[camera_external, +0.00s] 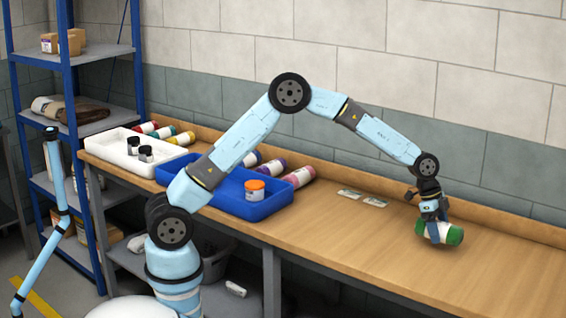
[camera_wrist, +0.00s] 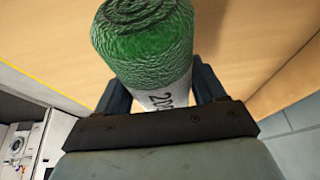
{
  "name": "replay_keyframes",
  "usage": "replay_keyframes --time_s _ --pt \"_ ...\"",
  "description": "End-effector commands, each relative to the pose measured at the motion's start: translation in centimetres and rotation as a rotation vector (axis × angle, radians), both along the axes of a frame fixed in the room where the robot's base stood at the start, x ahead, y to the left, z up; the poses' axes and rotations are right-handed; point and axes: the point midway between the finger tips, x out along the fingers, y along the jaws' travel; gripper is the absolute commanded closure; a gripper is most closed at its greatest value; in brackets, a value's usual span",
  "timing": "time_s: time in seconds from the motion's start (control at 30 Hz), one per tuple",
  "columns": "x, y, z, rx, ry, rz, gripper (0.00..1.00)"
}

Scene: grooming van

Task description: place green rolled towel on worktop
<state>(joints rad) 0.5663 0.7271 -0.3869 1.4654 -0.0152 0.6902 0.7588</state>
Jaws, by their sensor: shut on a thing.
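The green rolled towel (camera_external: 453,236) has a white label band around its middle and lies on its side in my gripper (camera_external: 437,222). It is low over the right part of the wooden worktop (camera_external: 370,245); I cannot tell whether it touches the surface. In the wrist view the towel's green end (camera_wrist: 145,40) fills the upper middle. The white band with dark printed digits shows between the two fingers of my gripper (camera_wrist: 160,92), which are shut on it. The lower part of the band is hidden by the gripper body.
A blue tray (camera_external: 228,205) holding an orange-lidded jar (camera_external: 255,190) and a white tray (camera_external: 118,165) with dark-lidded jars stand at the left. Several coloured rolls lie behind them. Two flat cards (camera_external: 375,202) lie near the back. The worktop right of the towel is clear.

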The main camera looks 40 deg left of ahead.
Motion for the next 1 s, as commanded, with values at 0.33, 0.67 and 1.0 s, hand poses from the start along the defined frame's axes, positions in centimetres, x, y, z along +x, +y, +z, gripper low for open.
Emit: replay_keyframes --time_s 0.33,0.67,1.0 --pt "-4.5 4.2 6.1 0.002 0.0 0.001 0.69" --pt "-8.6 7.9 8.4 0.001 0.0 0.001 0.69" --pt "-9.9 9.1 9.1 0.002 0.001 0.001 0.69"
